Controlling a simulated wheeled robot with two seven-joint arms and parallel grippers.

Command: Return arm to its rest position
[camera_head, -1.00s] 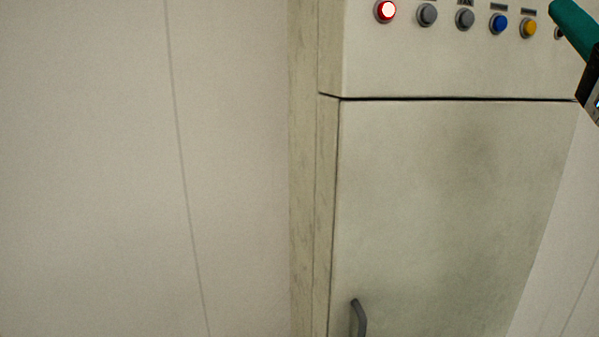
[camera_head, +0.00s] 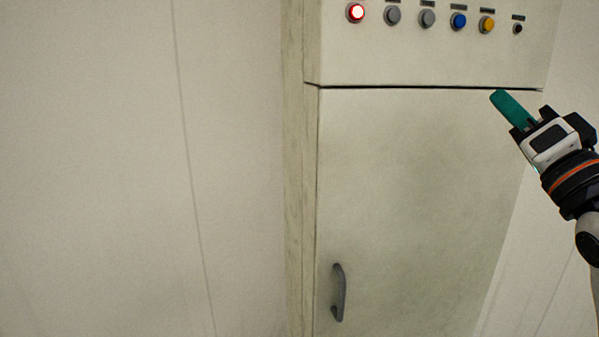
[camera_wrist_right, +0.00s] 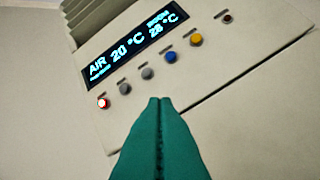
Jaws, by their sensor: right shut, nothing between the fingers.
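My right gripper (camera_head: 496,96) comes in from the right in the head view, in front of the upper right part of the machine's door. Its teal fingers are together, and the right wrist view shows them shut with nothing between them (camera_wrist_right: 160,100). The tips are below the button row and appear apart from the panel. The machine (camera_head: 400,180) is a pale cabinet. Its control panel (camera_head: 420,50) carries a lit red button (camera_head: 355,13), two grey ones, a blue one (camera_head: 458,21), a yellow one (camera_head: 487,25) and a small dark one (camera_head: 518,29). My left gripper is not in view.
A grey door handle (camera_head: 339,292) sticks out low on the left of the door. A display (camera_wrist_right: 120,50) above the buttons reads AIR 20 °C and 28 °C. A plain pale wall (camera_head: 130,170) fills the left side.

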